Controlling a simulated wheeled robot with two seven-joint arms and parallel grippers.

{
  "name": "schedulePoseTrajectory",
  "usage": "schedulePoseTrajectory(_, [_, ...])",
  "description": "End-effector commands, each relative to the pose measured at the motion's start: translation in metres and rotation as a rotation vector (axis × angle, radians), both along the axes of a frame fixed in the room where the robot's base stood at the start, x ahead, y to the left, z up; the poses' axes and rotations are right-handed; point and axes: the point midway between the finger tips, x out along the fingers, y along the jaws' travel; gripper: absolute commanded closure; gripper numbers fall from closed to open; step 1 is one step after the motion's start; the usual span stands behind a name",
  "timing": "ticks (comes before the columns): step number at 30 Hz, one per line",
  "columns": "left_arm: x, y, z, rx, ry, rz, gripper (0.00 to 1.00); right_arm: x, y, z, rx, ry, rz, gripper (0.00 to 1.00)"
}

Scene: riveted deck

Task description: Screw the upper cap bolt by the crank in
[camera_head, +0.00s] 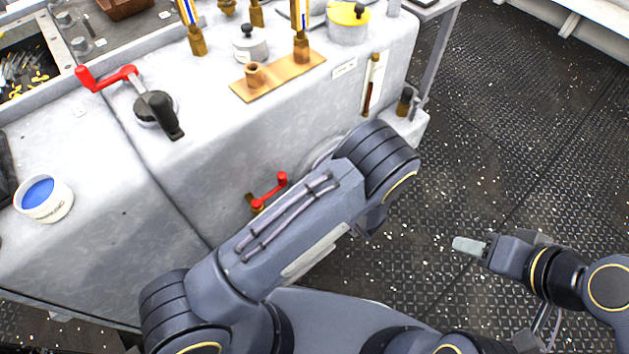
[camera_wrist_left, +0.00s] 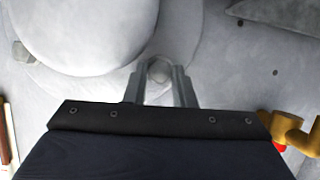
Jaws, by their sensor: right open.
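The left wrist view shows a small round pale cap bolt (camera_wrist_left: 158,73) beside a large domed grey cover (camera_wrist_left: 85,35). My left gripper (camera_wrist_left: 159,78) has one finger on either side of the bolt; whether they press on it cannot be told. In the head view my own arm hides that gripper and the bolt. A small red crank (camera_head: 270,190) is on the housing's front face, and its brass part (camera_wrist_left: 298,132) shows at the right of the wrist view. My right gripper (camera_head: 468,246) is open and empty over the deck floor, away from the housing.
The grey housing (camera_head: 110,215) carries a larger red crank (camera_head: 105,77), a white tub with blue contents (camera_head: 43,198) and a brass plate (camera_head: 277,75). Another small knob (camera_wrist_left: 23,52) shows left of the cover. The riveted floor (camera_head: 500,150) at the right is clear.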

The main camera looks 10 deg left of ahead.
Motion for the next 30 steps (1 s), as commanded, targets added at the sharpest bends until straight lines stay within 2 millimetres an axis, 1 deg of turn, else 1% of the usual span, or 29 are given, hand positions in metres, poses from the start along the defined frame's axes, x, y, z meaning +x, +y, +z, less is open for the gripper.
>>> schedulePoseTrajectory(1, [-0.001, -0.001, -0.001, -0.001, 0.002, -0.001, 0.70, 0.000, 0.000, 0.000, 0.000, 0.000, 0.000, 0.55])
schedulePoseTrajectory(4, [0.000, -0.001, 0.000, -0.001, 0.000, -0.001, 0.57, 0.000, 0.000, 0.000, 0.000, 0.000, 0.000, 0.55])
schedulePoseTrajectory(5, [0.000, -0.001, 0.000, -0.001, 0.000, -0.002, 0.55, 0.000, 0.000, 0.000, 0.000, 0.000, 0.000, 0.55])
schedulePoseTrajectory(11, [0.001, -0.001, 0.000, -0.002, -0.003, -0.003, 0.55, 0.000, 0.000, 0.000, 0.000, 0.000, 0.000, 0.55])
schedulePoseTrajectory(16, [0.001, 0.000, -0.001, -0.030, -0.043, -0.004, 0.55, 0.000, 0.000, -0.007, 0.000, 0.000, 0.000, 0.55])
schedulePoseTrajectory(20, [0.000, -0.001, -0.004, -0.097, -0.132, -0.009, 0.55, 0.000, 0.000, -0.022, 0.000, 0.000, 0.000, 0.55])
schedulePoseTrajectory(30, [-0.004, 0.002, -0.009, -0.323, -0.418, -0.008, 0.55, 0.000, 0.000, -0.072, 0.000, 0.000, 0.000, 0.55])
